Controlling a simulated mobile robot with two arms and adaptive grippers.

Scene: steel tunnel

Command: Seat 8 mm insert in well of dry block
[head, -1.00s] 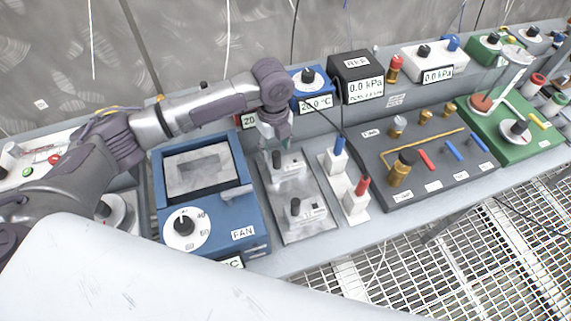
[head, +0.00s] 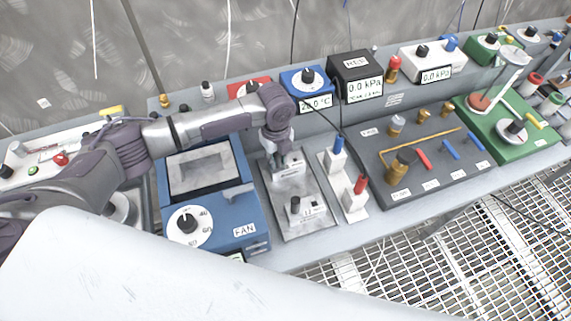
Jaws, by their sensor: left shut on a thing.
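The blue dry block (head: 245,205) stands left of centre, with a FAN label, a white dial and a grey metal top plate (head: 200,172). My right gripper is not in view.
A white plate (head: 350,203) with blue and red plugs stands right of the stand. A dark panel (head: 440,175) with brass fittings lies farther right. Behind are the blue 20.0 °C unit (head: 305,85) and black pressure box (head: 358,75). Floor grating shows in front.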

